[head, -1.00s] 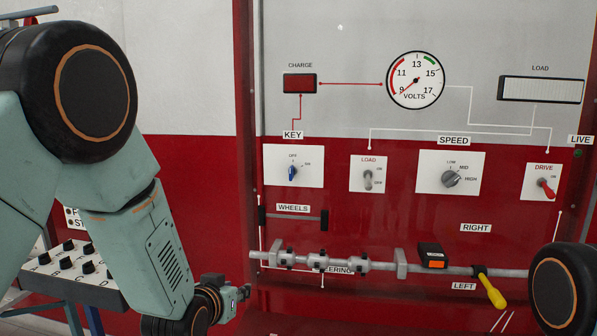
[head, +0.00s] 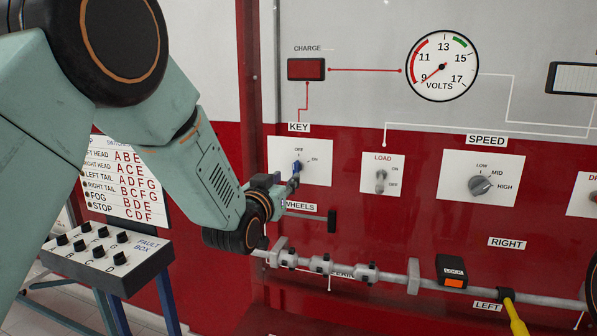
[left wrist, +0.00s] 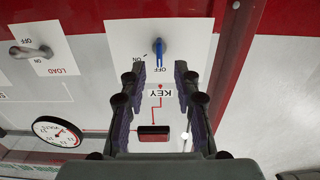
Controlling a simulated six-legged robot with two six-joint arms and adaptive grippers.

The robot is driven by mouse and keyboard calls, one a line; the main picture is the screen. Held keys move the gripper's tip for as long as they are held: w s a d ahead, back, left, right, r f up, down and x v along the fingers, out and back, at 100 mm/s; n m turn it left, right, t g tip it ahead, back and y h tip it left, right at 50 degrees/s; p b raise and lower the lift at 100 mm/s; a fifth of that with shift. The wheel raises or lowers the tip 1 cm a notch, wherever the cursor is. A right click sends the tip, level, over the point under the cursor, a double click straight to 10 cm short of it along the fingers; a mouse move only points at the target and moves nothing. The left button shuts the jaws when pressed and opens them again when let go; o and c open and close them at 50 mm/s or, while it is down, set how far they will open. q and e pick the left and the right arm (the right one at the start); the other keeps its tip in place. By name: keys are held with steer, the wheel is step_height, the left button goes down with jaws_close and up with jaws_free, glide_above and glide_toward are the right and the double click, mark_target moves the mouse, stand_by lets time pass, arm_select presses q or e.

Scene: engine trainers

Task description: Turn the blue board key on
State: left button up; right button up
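The blue key (head: 297,166) is on a white plate (head: 316,176) under the KEY label, with OFF above it and ON to its upper right. It also shows in the left wrist view (left wrist: 160,52), which is upside down; there its blue handle points toward OFF. My left gripper (head: 292,184) is just below and in front of the key in the head view. In the left wrist view the left gripper (left wrist: 160,72) is open and empty, its fingertips either side of the line to the key. I cannot tell whether they touch the plate. My right gripper is out of view.
A load switch (head: 381,178) and speed knob (head: 481,185) are right of the key. A grey shaft (head: 345,272) runs below my left gripper. A fault box (head: 115,258) stands at lower left. The red charge lamp (head: 306,69) is above the key.

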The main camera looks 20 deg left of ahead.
mark_target(294, 168)
arm_select(q)
steer(key=w, duration=0.4)
steer(key=w+d, duration=0.1)
steer(key=w, duration=0.1)
steer(key=shift+r+p, duration=0.1)
steer(key=shift+p, duration=0.3)
steer(key=shift+w+a, duration=0.2)
steer(key=shift+a, duration=0.15)
steer(key=shift+s+a+r, duration=0.15)
steer(key=shift+s+a, duration=0.15)
steer(key=shift+a, duration=0.1)
steer(key=shift+s+d+r, duration=0.15)
steer(key=shift+d, duration=0.3)
steer(key=shift+w+d, duration=0.2)
steer(key=shift+d, duration=0.05)
steer(key=shift+c, duration=0.2)
steer(key=shift+w+f, duration=0.2)
steer(key=shift+w, duration=0.05)
steer(key=shift+c, duration=0.8)
steer(key=shift+w+a+f, duration=0.1)
steer(key=shift+a+f, duration=0.05)
steer(key=shift+c, duration=0.7)
steer(key=shift+a, duration=0.35)
steer(key=c, duration=0.3)
steer(key=shift+s+d+r, duration=0.3)
steer(key=shift+d, duration=0.05)
jaws_close()
steer(key=shift+a, duration=0.15)
